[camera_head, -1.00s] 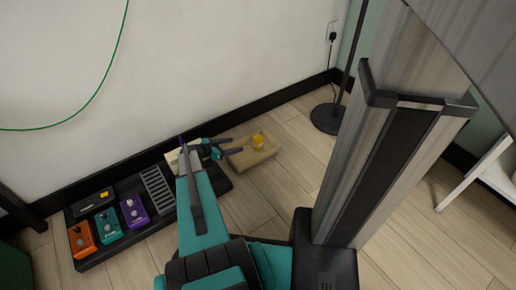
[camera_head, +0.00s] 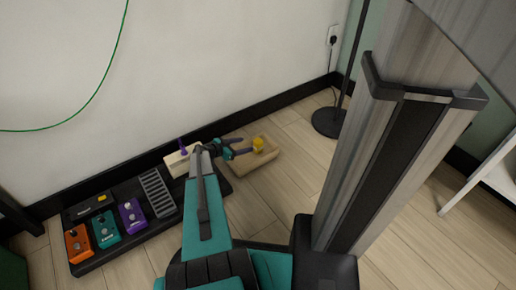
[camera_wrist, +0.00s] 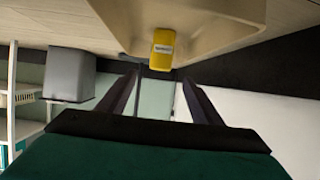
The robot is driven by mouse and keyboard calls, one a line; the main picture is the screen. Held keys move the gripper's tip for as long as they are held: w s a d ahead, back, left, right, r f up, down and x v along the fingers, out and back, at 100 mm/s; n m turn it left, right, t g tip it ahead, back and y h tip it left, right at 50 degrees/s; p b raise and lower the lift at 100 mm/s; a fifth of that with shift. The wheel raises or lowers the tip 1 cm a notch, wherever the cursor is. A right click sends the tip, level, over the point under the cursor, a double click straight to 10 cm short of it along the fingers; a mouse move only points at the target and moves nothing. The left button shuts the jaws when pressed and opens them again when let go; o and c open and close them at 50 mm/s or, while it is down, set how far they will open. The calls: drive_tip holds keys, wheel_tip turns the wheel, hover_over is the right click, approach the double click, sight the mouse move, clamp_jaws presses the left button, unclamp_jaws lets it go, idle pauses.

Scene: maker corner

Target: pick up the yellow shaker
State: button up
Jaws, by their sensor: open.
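The yellow shaker (camera_head: 259,144) is at the wooden tray (camera_head: 265,168) on the floor near the wall. In the wrist view the shaker (camera_wrist: 163,49) appears upside down, with a dark label band, against the pale tray (camera_wrist: 215,30). My gripper (camera_head: 246,147) is beside the shaker on its left in the head view. In the wrist view its two dark fingers (camera_wrist: 160,88) are apart with nothing between them, and the shaker is just beyond the fingertips. I cannot tell whether a finger touches the tray.
A black pedalboard (camera_head: 190,212) with orange, teal (camera_head: 106,228) and purple pedals lies left of the tray. A pale block with a purple top (camera_head: 181,157) is behind my arm. A round black stand base (camera_head: 328,121) is at the right.

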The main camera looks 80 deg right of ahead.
sight(255, 142)
drive_tip(key=shift+b+x, duration=0.35)
drive_tip(key=shift+x, duration=1.45)
drive_tip(key=shift+s+d, duration=0.1)
drive_tip(key=shift+b+x, duration=1.15)
drive_tip(key=shift+x, duration=0.75)
drive_tip(key=shift+s+d+f, duration=0.3)
drive_tip(key=shift+d, duration=0.15)
drive_tip(key=c, duration=1.2)
drive_tip(key=shift+r, duration=0.1)
